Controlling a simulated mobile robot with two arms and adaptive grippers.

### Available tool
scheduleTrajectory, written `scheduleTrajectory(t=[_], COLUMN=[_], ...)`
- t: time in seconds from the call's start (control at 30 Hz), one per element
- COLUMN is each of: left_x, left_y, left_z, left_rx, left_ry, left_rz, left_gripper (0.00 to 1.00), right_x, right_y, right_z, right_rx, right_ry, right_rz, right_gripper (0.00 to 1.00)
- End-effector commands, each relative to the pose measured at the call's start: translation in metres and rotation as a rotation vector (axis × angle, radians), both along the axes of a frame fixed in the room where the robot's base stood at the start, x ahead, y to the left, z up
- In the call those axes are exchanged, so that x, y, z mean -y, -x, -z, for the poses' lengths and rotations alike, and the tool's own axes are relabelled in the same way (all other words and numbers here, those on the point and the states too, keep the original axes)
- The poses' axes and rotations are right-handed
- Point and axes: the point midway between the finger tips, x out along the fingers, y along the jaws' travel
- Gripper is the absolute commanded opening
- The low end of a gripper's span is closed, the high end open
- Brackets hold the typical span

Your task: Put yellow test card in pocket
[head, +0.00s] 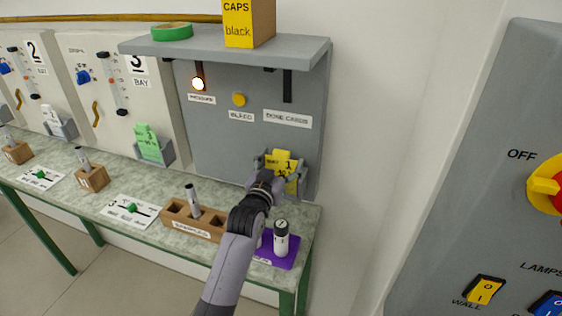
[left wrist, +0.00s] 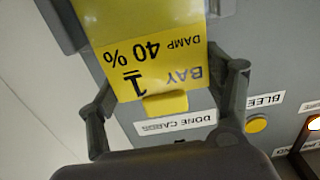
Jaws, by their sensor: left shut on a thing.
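The yellow test card (head: 287,161), marked "BAY 1 DAMP 40 %", stands near the grey panel, below the "DONE CARDS" label (head: 287,118). My left gripper (head: 277,166) is shut on this card. In the left wrist view the card (left wrist: 155,65) shows upside down between the two fingers, with a small yellow tab at its edge. Grey pocket walls (left wrist: 222,28) flank the card's far part, which looks darker there. I cannot tell how deep the card sits or whether it touches the pocket's bottom. My right gripper is not in view.
A wooden block (head: 178,222) with a rod and a purple mat (head: 284,255) with a white-and-black cylinder are near my left arm. A green card (head: 147,141) stands in a holder at bay 3. A shelf (head: 300,50) overhangs the panel. A control box (head: 480,200) is at right.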

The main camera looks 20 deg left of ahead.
Motion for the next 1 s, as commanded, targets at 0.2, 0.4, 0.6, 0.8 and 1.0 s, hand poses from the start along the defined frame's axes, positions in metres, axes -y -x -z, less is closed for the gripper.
scheduleTrajectory(t=[0.2, 0.4, 0.6, 0.8, 1.0], left_x=[0.0, 0.0, 0.0, 0.0, -0.001], left_y=[0.0, 0.0, 0.0, 0.0, 0.018], left_z=[0.002, 0.002, 0.002, -0.001, 0.002], left_rx=[0.0, 0.0, 0.0, 0.001, 0.0], left_ry=[0.0, 0.0, 0.0, 0.0, 0.0], left_rz=[0.0, 0.0, 0.0, 0.0, 0.0], left_gripper=[0.78, 0.91, 0.94, 0.94, 0.94], right_x=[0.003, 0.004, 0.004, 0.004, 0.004], right_y=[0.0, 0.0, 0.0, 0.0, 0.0], right_z=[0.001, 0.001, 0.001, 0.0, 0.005], right_rx=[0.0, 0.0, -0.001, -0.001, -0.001], right_ry=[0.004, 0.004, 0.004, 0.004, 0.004], right_rz=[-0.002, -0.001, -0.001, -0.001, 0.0], right_gripper=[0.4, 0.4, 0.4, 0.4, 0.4])
